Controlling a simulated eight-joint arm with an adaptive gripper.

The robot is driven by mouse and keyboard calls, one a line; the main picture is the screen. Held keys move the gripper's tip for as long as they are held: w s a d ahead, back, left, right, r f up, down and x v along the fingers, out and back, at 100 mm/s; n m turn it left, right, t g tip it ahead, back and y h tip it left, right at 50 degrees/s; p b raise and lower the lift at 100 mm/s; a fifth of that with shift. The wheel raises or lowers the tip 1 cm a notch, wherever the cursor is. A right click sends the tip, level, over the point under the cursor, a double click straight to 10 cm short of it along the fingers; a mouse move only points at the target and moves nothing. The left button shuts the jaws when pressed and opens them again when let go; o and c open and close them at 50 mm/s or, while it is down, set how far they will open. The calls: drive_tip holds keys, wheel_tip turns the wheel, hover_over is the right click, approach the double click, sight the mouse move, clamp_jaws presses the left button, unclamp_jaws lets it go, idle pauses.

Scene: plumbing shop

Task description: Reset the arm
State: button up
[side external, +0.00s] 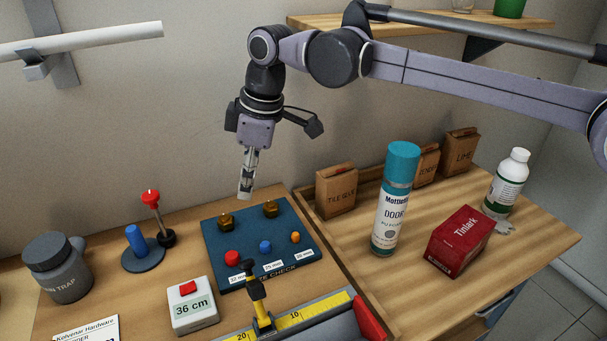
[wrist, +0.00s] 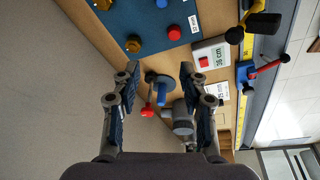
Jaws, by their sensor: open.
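My gripper (side external: 246,188) hangs above the back of the workbench, pointing down, near the back left corner of the blue board (side external: 212,254). In the wrist view my gripper (wrist: 158,76) has its two fingers apart with nothing held between them. The red-knobbed lever (wrist: 148,112) and the blue peg on a round base (wrist: 161,94) show beyond the gap between the fingers. My arm reaches in from the right in the side view.
The board carries brass fittings (side external: 226,221) and coloured knobs (side external: 265,247). A grey trap jar (side external: 58,270) and a 36 cm readout (side external: 193,308) stand left. A spray can (side external: 393,205), red box (side external: 459,241) and white bottle (side external: 507,184) stand right. Air around my gripper is clear.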

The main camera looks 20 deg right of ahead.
drive_tip(key=s+d+r+m+t, duration=0.1)
drive_tip(key=s+d+m, duration=0.25)
drive_tip(key=d, duration=0.75)
drive_tip(key=s+d+r+m+t, duration=0.1)
drive_tip(key=s+d+m+t, duration=0.2)
drive_tip(key=d, duration=0.7)
drive_tip(key=s+d+f+m+t+h, duration=0.1)
drive_tip(key=s+d+f+m+h, duration=0.1)
drive_tip(key=s+d+f+m, duration=0.4)
drive_tip(key=s+d+f, duration=0.3)
drive_tip(key=s+d, duration=0.4)
drive_tip(key=s, duration=0.1)
drive_tip(key=shift+d+f, duration=0.35)
drive_tip(key=shift+o, duration=0.5)
drive_tip(key=shift+m, duration=0.25)
